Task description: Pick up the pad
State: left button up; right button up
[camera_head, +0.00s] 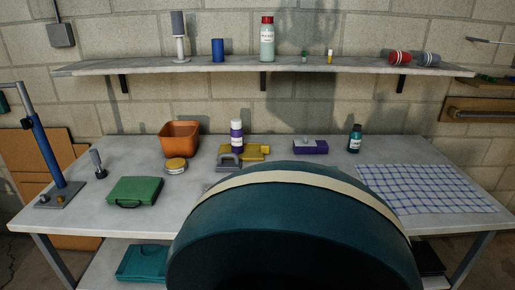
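I cannot tell for sure which thing is the pad. A flat blue-and-white checked cloth (425,190) lies on the right of the workbench (85,215). A low purple block (311,149) with a light grey top sits at the back, right of the middle. A flat green case-like thing (135,190) with a dark handle lies at the left. Neither of my grippers shows in the head view. A large dark teal rounded shape with a cream band fills the lower middle, close to the camera, and hides the front middle of the bench.
An orange bin (179,138), a round yellow-sided tin (176,166), a white bottle with purple (237,137), a yellow tool (252,152), a grey clamp-like thing (229,162) and a dark bottle (355,138) stand on the bench. A wall shelf (340,67) with bottles hangs above. A blue post (47,150) stands left.

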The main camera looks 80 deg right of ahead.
aim_at(222, 166)
jog(key=z, duration=2.3)
